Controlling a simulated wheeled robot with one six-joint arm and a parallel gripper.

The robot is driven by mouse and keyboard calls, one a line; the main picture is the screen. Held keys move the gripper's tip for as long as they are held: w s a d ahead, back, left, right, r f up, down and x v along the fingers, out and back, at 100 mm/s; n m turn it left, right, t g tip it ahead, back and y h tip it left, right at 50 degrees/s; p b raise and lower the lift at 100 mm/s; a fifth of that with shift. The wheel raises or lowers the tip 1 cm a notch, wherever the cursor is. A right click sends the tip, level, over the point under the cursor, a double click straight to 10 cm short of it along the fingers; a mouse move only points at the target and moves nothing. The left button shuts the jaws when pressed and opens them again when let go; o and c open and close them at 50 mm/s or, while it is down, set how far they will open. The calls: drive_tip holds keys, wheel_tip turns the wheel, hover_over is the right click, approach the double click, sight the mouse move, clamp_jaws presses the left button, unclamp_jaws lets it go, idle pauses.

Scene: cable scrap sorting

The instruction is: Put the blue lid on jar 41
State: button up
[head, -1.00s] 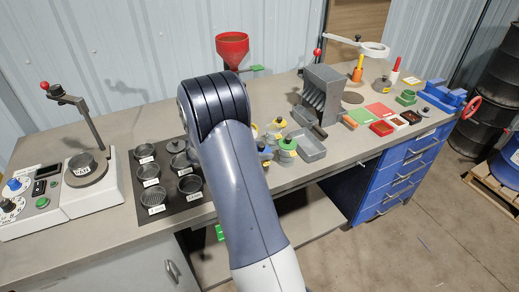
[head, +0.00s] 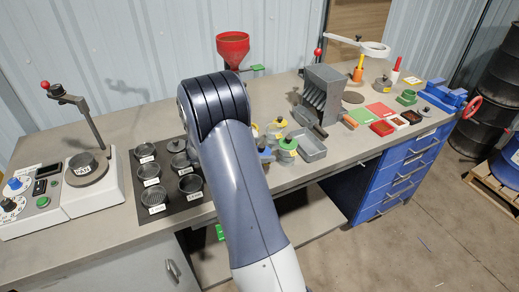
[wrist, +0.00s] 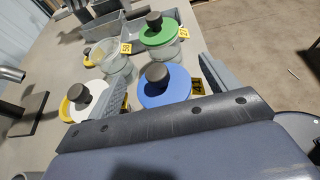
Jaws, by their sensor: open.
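The blue lid (wrist: 174,90) with its dark knob lies between the two fingers of my gripper (wrist: 164,74) in the wrist view. The fingers stand apart on either side of it, with the jaws open. The lid looks level and seated over a jar, but its underside is hidden and I cannot tell for sure. A yellow number tag (wrist: 197,86) shows beside it, partly behind the right finger; I cannot read it. In the head view the blue lid (head: 266,157) shows just right of my arm, which hides the gripper.
A green-lidded jar (wrist: 160,33) stands close beyond. An open glass jar (wrist: 111,60) is left of it. A white lid with a dark knob (wrist: 85,95) is by the left finger. A grey tray (head: 311,150) and a slotted grey rack (head: 322,88) stand right of the jars.

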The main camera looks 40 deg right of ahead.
drive_tip(key=b+v, duration=0.1)
drive_tip(key=v, duration=1)
drive_tip(key=shift+d+f, duration=0.1)
drive_tip(key=x, duration=0.3)
drive_tip(key=p+x, duration=0.1)
drive_tip(key=x, duration=0.3)
drive_tip(key=r+x, duration=0.1)
drive_tip(key=x, duration=0.2)
drive_tip(key=shift+d+f+p, duration=0.15)
drive_tip(key=shift+d+p, duration=0.2)
drive_tip(key=shift+d, duration=0.15)
drive_tip(key=shift+s+a+r+p, duration=0.1)
drive_tip(key=shift+r+p, duration=0.2)
drive_tip(key=shift+r, duration=0.2)
